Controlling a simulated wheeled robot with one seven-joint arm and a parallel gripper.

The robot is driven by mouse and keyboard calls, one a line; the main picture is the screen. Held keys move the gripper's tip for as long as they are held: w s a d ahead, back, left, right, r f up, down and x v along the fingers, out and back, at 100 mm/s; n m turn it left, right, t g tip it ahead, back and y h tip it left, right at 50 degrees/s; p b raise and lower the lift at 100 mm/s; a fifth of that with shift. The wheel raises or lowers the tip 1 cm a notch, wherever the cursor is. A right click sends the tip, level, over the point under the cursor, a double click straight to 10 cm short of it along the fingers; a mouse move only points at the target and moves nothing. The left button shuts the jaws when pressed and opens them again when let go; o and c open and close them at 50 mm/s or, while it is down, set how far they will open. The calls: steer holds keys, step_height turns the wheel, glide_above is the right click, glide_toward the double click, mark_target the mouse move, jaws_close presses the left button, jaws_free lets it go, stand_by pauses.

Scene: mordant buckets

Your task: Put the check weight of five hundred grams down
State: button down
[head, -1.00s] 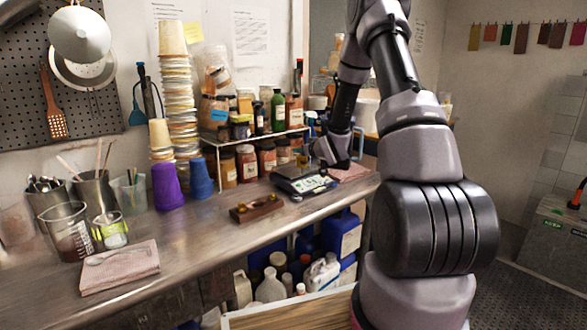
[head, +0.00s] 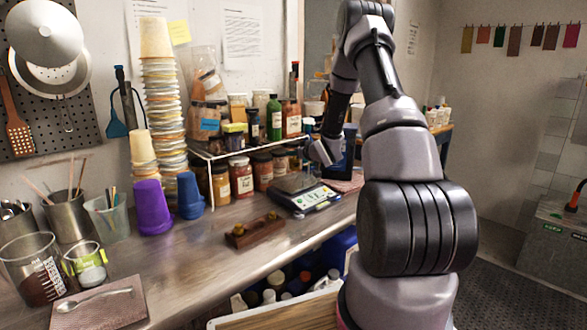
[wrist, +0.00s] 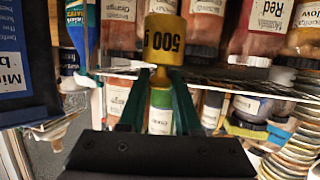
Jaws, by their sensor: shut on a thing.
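The brass check weight (wrist: 166,30), marked 500 g, is in the wrist view, its lettering upside down there. My gripper (wrist: 158,80) is shut on its narrow neck between two green fingers. In the head view my gripper (head: 322,150) is at the back of the bench, by the shelf and just above the scale. The weight cannot be made out there.
A wire shelf (head: 229,152) crowded with jars and bottles stands close behind the scale. A pink cloth (head: 345,184) lies to the scale's right. A purple cup (head: 153,207) and a blue cup (head: 190,195) stand left. The bench around the wooden block is clear.

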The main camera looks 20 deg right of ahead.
mark_target(297, 165)
steer(key=shift+f, duration=2.35)
steer(key=shift+f, duration=0.2)
steer(key=c, duration=0.6)
jaws_free()
steer(key=shift+r, duration=0.1)
